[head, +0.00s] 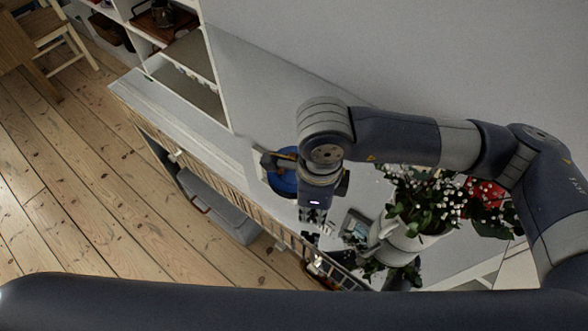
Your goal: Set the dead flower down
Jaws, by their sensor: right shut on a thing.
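My right gripper (315,232) points down over the edge of a pale cabinet top, left of a flower arrangement. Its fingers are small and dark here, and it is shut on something. What it holds is too small and too much covered to make out clearly; I cannot pick out the dead flower for certain. A white jug-like vase (397,242) stands right of the gripper, with green leaves and small white blossoms (432,198) in it. My left gripper is not in view.
A blue round object (284,182) sits behind my right wrist. A small framed picture (356,225) stands between gripper and vase. Something red (484,190) shows behind the blossoms. The cabinet top (170,108) is bare toward the left. Shelves and a wooden chair (50,35) are farther off.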

